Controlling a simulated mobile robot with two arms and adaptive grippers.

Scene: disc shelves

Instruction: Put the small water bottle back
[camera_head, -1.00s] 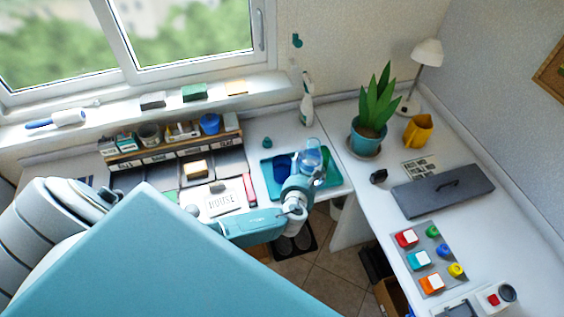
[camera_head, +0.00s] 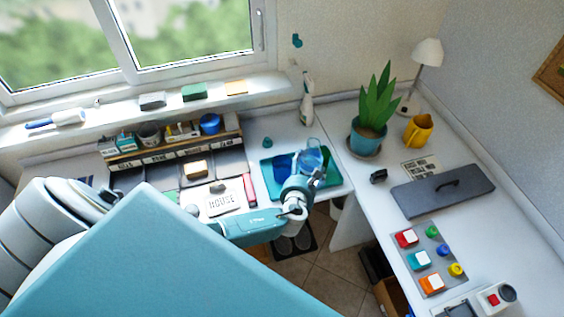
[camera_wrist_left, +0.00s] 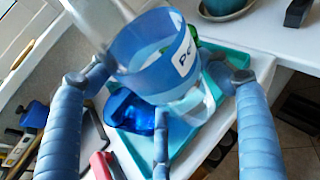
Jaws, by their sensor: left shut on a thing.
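The small water bottle (camera_wrist_left: 150,55) is clear with a wide blue band and a white label, tilted between my left gripper's (camera_wrist_left: 165,100) fingers. My left gripper is shut on it. In the head view the bottle (camera_head: 311,157) shows just beyond my left gripper (camera_head: 314,177), over the right part of a teal tray (camera_head: 268,181). The tray also shows in the wrist view (camera_wrist_left: 205,135). I cannot tell whether the bottle's base touches the tray. My right gripper is not in view.
A blue translucent object (camera_wrist_left: 128,112) lies in the tray, beside the bottle. A red item (camera_head: 249,188) lies left of the tray. A potted plant (camera_head: 370,125) stands to the right, a spray bottle (camera_head: 307,100) behind. The desk around the plant has free room.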

